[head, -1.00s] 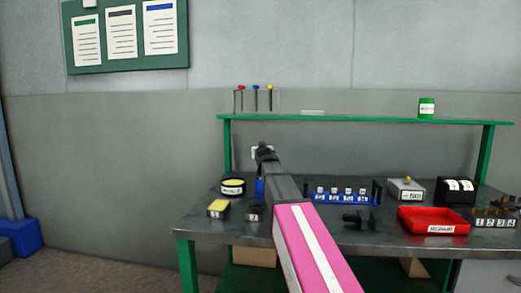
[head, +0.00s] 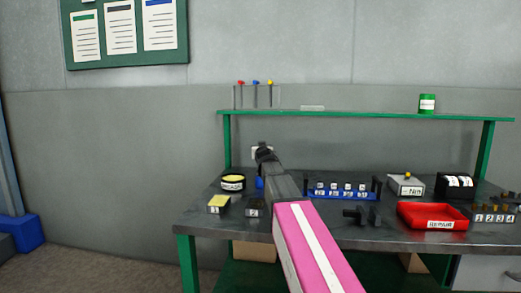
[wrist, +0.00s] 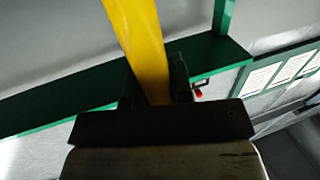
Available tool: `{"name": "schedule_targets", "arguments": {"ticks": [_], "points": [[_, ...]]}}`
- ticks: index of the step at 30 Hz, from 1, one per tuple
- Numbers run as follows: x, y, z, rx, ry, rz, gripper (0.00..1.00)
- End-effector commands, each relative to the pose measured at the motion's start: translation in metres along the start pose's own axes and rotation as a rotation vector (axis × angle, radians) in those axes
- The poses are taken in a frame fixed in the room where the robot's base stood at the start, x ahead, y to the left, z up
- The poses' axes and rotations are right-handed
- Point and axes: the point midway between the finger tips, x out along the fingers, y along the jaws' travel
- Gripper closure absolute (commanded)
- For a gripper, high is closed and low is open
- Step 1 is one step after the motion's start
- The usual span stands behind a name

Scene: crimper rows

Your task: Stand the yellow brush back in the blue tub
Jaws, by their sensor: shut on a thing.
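The yellow brush (wrist: 143,45) shows in the wrist view as a long yellow piece between the jaws of my gripper (wrist: 155,80), which is shut on it. Its far end runs out of the top of that view. In the head view my gripper (head: 264,152) is raised above the back left of the bench, and I cannot make out the brush there. A blue thing, likely the blue tub (head: 259,183), stands on the bench below my gripper, mostly hidden by my arm.
A black round container with a yellow top (head: 233,182) and a yellow-topped block (head: 219,204) are left of the tub. A blue rack (head: 341,194) and red tray (head: 432,216) are to the right. A green shelf (head: 370,117) crosses behind my gripper.

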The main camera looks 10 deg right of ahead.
Motion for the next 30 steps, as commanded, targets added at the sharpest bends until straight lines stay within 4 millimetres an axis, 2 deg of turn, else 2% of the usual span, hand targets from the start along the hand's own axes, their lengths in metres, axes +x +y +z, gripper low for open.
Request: {"name": "schedule_targets", "arguments": {"ticks": [30], "points": [[0.0, 0.0, 0.022, 0.0, 0.0, 0.0, 1.0]]}}
